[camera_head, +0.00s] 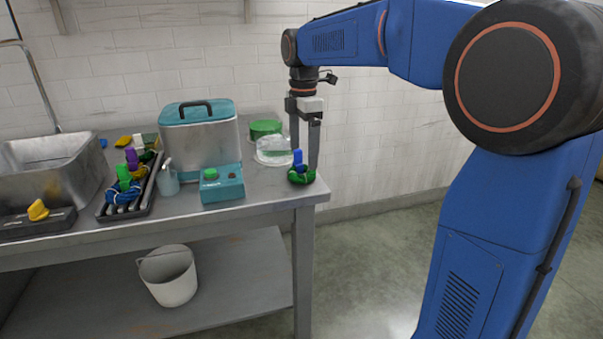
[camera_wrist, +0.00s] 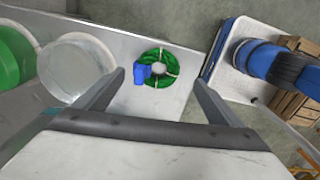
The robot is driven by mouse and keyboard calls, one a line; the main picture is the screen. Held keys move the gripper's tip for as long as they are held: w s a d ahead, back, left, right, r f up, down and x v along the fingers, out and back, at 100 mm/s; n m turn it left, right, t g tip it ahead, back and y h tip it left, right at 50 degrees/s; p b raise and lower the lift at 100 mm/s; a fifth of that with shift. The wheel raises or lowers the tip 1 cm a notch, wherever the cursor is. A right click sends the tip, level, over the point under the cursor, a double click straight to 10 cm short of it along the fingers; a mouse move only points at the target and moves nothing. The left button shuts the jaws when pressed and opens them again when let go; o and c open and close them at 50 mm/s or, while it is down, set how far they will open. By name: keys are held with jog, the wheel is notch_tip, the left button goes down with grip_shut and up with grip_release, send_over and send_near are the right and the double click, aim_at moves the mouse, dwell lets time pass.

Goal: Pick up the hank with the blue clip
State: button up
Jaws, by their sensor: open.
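A green hank with a blue clip (camera_head: 298,158) lies at the right end of the metal table, below my gripper. In the wrist view the hank is a green ring (camera_wrist: 168,74) with pale ties, and the blue clip (camera_wrist: 142,74) sits on its left side. My gripper (camera_head: 304,165) points down over the hank and is open and empty. In the wrist view its two fingers (camera_wrist: 158,78) stand either side of the hank, apart from it. In the head view the finger tips overlap the hank, and I cannot tell their exact height above it.
A clear bowl (camera_head: 275,150) and a green round container (camera_head: 265,129) stand left of the hank. A teal box with a green knob (camera_head: 222,184), a metal pot (camera_head: 202,138), and a rack (camera_head: 145,206) with other clipped hanks are farther left. The table's right edge is close.

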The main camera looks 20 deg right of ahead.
aim_at(302, 169)
jog(key=shift+w+a+f, duration=0.1)
jog(key=shift+f, duration=1.2)
jog(key=shift+w+a+f, duration=0.1)
jog(key=shift+f, duration=1.2)
jog(key=shift+c, duration=0.6)
jog(key=c, duration=1)
